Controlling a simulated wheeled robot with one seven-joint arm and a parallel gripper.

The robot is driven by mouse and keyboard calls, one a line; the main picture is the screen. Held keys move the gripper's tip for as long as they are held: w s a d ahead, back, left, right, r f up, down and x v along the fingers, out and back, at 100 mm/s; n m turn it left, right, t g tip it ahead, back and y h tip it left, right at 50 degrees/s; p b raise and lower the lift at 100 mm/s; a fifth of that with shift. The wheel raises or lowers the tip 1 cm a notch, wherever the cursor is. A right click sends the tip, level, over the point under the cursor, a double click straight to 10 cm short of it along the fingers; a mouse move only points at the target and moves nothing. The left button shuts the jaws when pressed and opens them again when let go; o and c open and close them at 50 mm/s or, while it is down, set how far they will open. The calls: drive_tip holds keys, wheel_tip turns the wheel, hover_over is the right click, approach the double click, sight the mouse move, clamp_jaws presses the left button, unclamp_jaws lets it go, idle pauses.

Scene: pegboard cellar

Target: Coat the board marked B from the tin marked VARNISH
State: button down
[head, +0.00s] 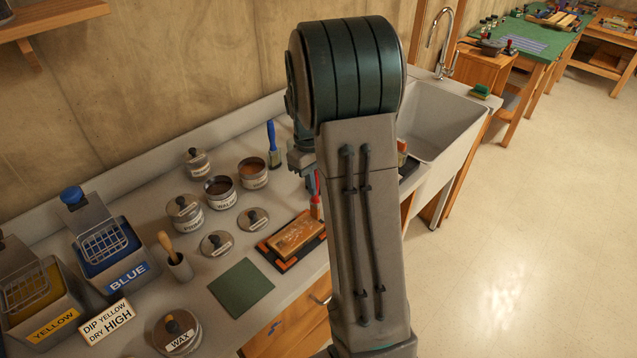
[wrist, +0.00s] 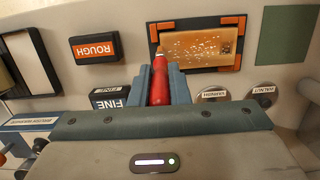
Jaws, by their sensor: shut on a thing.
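My gripper (wrist: 159,82) is shut on a red-handled brush (wrist: 159,75), its tip pointing at the board's left end in the wrist view; I cannot tell whether it touches. In the head view the brush (head: 316,190) is partly hidden by my arm. A wooden board (head: 297,236) lies on a dark holder with orange corners (wrist: 170,67); its face is orange-brown with scattered pale specks (wrist: 200,45). No letter B is readable. Two open tins stand behind, one dark inside (head: 220,192), one amber-brown (head: 253,173). Loose lids read VARNISH (wrist: 213,95) and WALNUT (wrist: 263,89).
Blocks marked ROUGH (wrist: 95,49) and FINE (wrist: 108,97) lie left in the wrist view. A blue brush (head: 273,146), closed tins (head: 185,215), a WAX tin (head: 177,333), a green pad (head: 239,288), and YELLOW and BLUE tanks (head: 126,272) crowd the counter. A sink (head: 440,120) is right.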

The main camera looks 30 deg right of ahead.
drive_tip(key=shift+s+a+f, duration=0.1)
drive_tip(key=shift+a, duration=0.5)
drive_tip(key=shift+f+b, duration=0.2)
drive_tip(key=shift+b, duration=0.1)
drive_tip(key=shift+a, duration=0.1)
